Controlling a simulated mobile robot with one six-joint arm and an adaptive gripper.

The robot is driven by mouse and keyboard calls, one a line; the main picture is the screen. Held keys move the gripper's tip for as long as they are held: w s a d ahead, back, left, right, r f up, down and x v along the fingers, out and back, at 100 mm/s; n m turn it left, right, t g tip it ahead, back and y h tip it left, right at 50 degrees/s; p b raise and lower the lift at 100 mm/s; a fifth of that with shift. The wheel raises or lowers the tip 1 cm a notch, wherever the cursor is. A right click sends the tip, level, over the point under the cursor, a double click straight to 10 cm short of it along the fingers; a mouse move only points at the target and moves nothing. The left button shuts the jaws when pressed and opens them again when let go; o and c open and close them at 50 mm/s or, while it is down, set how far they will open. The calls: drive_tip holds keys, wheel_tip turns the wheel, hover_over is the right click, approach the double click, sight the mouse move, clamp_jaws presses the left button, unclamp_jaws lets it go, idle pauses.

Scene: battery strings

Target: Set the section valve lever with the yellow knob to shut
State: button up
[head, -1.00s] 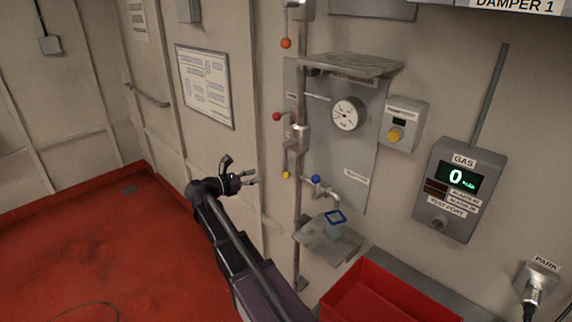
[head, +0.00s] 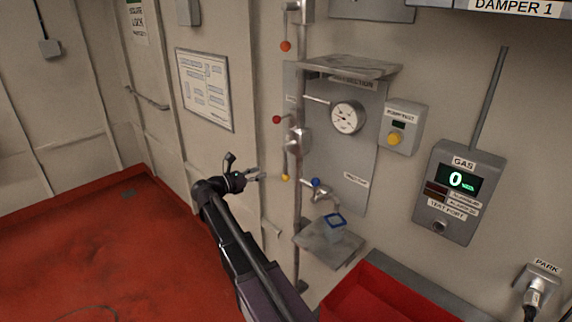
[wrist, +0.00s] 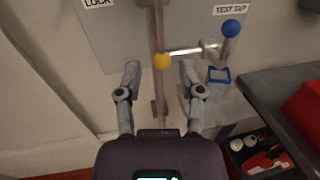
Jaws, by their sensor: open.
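The yellow knob (head: 285,177) is at the lower end of a thin lever hanging down beside the vertical pipe (head: 298,220) on the wall. In the wrist view the yellow knob (wrist: 161,61) shows ahead of my gripper, between the lines of its two fingers and slightly beyond the tips. My gripper (head: 259,175) is open and empty, just left of the knob in the head view. In the wrist view my gripper (wrist: 161,75) has its fingers spread on either side of the pipe. I cannot tell whether either finger touches the knob.
A blue-knobbed test tap (head: 316,183) is close right of the yellow knob, above a shelf (head: 330,250) with a blue-rimmed cup (head: 336,220). A red bin (head: 385,300) stands lower right. Floor at left is clear.

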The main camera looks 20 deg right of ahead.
sight(285, 174)
drive_tip(key=d, duration=0.3)
drive_tip(key=w+d, duration=0.1)
drive_tip(key=d, duration=0.7)
drive_tip(key=shift+w, duration=0.35)
